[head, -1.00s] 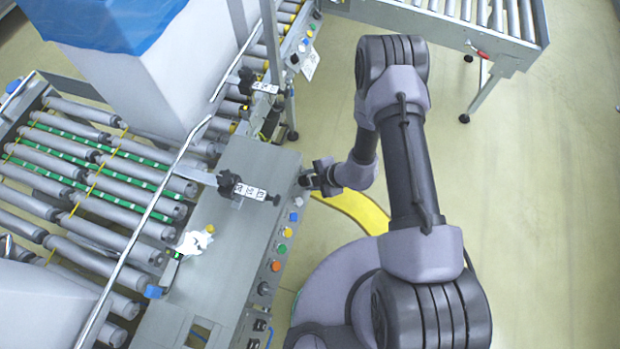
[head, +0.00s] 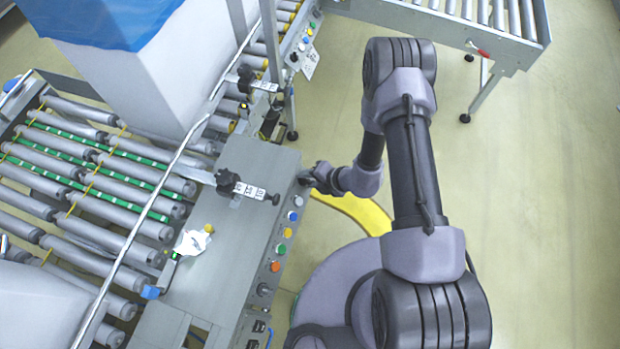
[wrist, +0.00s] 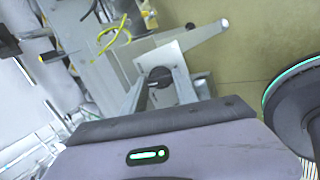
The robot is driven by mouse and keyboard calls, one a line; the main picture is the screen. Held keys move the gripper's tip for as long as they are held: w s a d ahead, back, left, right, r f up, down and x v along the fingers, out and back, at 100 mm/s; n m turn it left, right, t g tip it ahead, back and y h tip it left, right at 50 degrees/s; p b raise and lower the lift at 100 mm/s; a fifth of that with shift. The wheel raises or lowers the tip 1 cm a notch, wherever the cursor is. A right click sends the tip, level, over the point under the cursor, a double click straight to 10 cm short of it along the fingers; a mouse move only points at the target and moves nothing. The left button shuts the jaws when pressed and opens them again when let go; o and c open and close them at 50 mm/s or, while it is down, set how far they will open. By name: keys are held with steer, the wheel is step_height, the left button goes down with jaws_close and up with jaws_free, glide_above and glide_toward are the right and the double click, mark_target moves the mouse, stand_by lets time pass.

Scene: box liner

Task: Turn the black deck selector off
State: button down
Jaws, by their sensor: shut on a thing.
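The black deck selector (wrist: 159,77) shows as a dark round knob on a grey plate in the wrist view, just beyond my gripper's dark front edge. In the head view my gripper (head: 309,178) is at the far end of the console's button side, shut on the selector, which it mostly hides there. The fingertips are small and dark in the head view and hard to separate from the knob. The direction of the knob's pointer is not clear.
A black clamp with a labelled bar (head: 248,190) and a crumpled white item (head: 192,242) are on top. Roller conveyors (head: 75,190) lie left; floor is open right.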

steer(key=shift+n, duration=0.8)
steer(key=c, duration=1.2)
jaws_free()
steer(key=shift+c, duration=0.2)
steer(key=p+v, duration=0.5)
steer(key=v, duration=1.2)
steer(key=shift+s+d+p, duration=0.15)
steer(key=shift+d+p, duration=0.1)
steer(key=shift+p, duration=0.1)
